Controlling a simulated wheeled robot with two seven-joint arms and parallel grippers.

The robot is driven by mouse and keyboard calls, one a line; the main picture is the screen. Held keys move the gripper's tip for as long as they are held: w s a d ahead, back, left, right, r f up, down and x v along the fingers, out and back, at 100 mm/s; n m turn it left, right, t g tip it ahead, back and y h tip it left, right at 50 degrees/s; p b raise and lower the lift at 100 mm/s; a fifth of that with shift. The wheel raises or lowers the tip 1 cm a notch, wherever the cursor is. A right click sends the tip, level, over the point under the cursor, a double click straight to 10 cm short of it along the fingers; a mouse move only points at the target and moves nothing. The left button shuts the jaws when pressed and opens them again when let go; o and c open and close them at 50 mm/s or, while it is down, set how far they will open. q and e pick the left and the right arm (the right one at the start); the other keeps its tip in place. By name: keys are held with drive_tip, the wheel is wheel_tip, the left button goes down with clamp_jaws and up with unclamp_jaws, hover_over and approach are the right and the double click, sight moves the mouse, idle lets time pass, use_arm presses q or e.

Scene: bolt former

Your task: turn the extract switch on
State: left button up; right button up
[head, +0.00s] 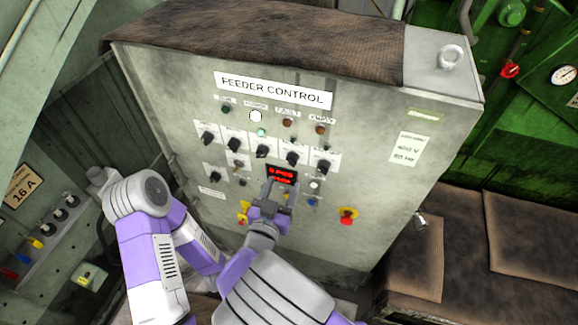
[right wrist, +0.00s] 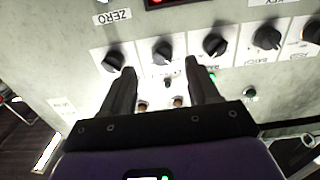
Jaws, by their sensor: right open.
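The grey feeder control cabinet (head: 375,110) carries rows of black rotary switches, including one in the upper row (head: 262,150). Their small labels are too blurred for me to tell which is the extract switch. My right gripper (head: 277,190) is in front of the panel, just below the red display, and hides part of the lower panel. In the right wrist view its two fingers (right wrist: 161,68) are apart, with nothing held between them. A black switch (right wrist: 162,52) shows beyond the gap between the fingertips; contact cannot be seen. My left gripper is not in view.
A red and yellow emergency stop (head: 347,215) is right of my right gripper, and another yellow-backed control (head: 243,211) is left of it. Indicator lamps sit above the switches, one lit green (head: 261,132). Green machinery (head: 535,150) stands at the right.

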sight(292, 160)
drive_tip(key=x, duration=0.4)
drive_tip(key=r+x, duration=0.1)
drive_tip(key=x, duration=0.2)
drive_tip(key=c, duration=1)
drive_tip(key=shift+c, duration=0.2)
